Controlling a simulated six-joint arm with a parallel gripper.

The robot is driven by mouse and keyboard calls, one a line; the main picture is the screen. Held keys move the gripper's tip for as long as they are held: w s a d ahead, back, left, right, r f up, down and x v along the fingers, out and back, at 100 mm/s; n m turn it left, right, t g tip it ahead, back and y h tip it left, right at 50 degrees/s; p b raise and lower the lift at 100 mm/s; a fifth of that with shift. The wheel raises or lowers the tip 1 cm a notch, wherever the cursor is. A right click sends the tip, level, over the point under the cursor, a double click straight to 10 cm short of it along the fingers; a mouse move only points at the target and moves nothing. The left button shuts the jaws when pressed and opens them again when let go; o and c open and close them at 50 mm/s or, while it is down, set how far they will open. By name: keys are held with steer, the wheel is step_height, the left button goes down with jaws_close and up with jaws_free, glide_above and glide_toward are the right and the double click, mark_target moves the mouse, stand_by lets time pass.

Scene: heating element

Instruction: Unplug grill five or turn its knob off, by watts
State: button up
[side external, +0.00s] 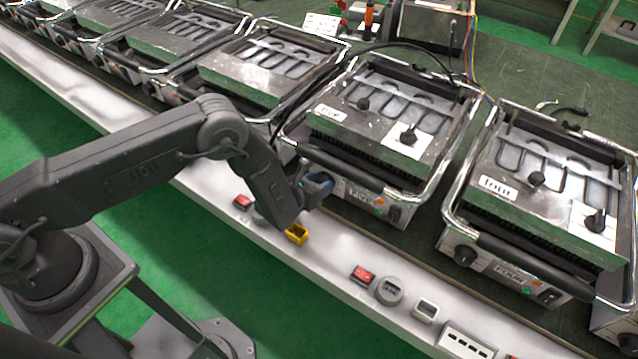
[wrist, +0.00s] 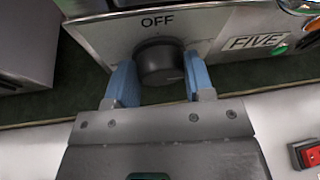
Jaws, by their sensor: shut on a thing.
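Grill five (side external: 340,150) stands on the bench, its FIVE label on the front panel (side external: 365,192). In the wrist view the FIVE label (wrist: 257,42) is right of a round black knob (wrist: 160,66). OFF is printed above the knob, and its pointer position cannot be made out. My gripper (side external: 318,186) is at the left of the front panel. In the wrist view my gripper's blue fingers (wrist: 160,82) are shut on the knob, one on each side. In the side view the gripper hides the knob. Neither grill five's plug nor a watt reading can be made out.
Grill four (side external: 545,190) stands to the right, with several more grills to the left. The white ledge in front holds a yellow socket (side external: 297,234) below my gripper, red switches (side external: 362,274), and a grey round socket (side external: 389,291). A black cable loops behind grill five.

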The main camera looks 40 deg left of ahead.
steer(key=o, duration=0.9)
steer(key=v, duration=1.3)
steer(key=shift+s+r, duration=0.2)
steer(key=shift+s, duration=0.15)
